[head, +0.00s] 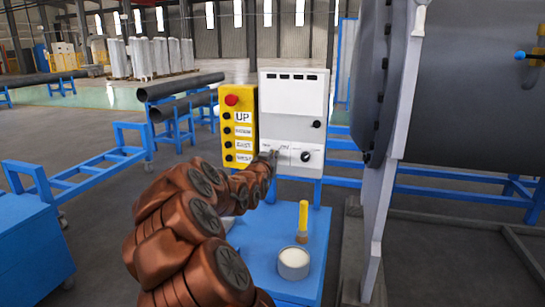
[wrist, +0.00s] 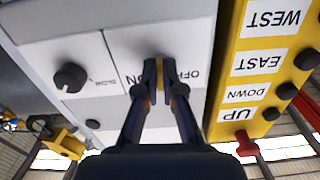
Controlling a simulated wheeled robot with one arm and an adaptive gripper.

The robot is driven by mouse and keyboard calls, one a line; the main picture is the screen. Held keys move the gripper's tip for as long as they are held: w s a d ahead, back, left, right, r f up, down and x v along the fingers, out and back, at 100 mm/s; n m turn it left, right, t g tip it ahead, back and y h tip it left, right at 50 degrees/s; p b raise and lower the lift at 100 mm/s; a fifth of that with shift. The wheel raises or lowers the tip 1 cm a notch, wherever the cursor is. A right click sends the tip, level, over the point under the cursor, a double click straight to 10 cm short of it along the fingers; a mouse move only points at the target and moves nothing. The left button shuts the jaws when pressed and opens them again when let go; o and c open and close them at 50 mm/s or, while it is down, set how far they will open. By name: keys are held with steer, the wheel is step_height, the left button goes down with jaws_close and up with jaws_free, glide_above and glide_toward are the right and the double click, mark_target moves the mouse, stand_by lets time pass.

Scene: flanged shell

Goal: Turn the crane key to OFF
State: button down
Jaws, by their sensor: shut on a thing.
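The white control box (head: 294,100) stands upright at the centre of the head view. My gripper (head: 272,157) reaches its lower left part. In the wrist view, which is upside down, my gripper (wrist: 160,75) is shut on the crane key (wrist: 160,84), a small yellowish piece between the fingertips. The fingers hide most of the key, so I cannot tell exactly which way it points. The ON label (wrist: 134,80) is left of the fingertips and the partly covered OFF label (wrist: 188,75) is right of them.
A black knob (wrist: 70,77) is on the same panel. The yellow button box (head: 239,125) with a red button is beside it. Below, a blue cart (head: 262,262) carries a white tin (head: 293,263) and a yellow-handled brush (head: 303,218). The big flanged shell (head: 462,90) is at right.

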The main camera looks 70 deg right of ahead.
steer(key=n+p, duration=0.2)
steer(key=n, duration=0.7)
steer(key=shift+n, duration=0.3)
stand_by(0.3)
steer(key=c, duration=1.3)
jaws_free()
steer(key=shift+a, duration=0.15)
steer(key=shift+s+a, duration=0.25)
steer(key=shift+a, duration=1.7)
steer(key=shift+s+a, duration=0.2)
steer(key=shift+a, duration=1.75)
steer(key=shift+s+a, duration=0.25)
steer(key=shift+a, duration=1.7)
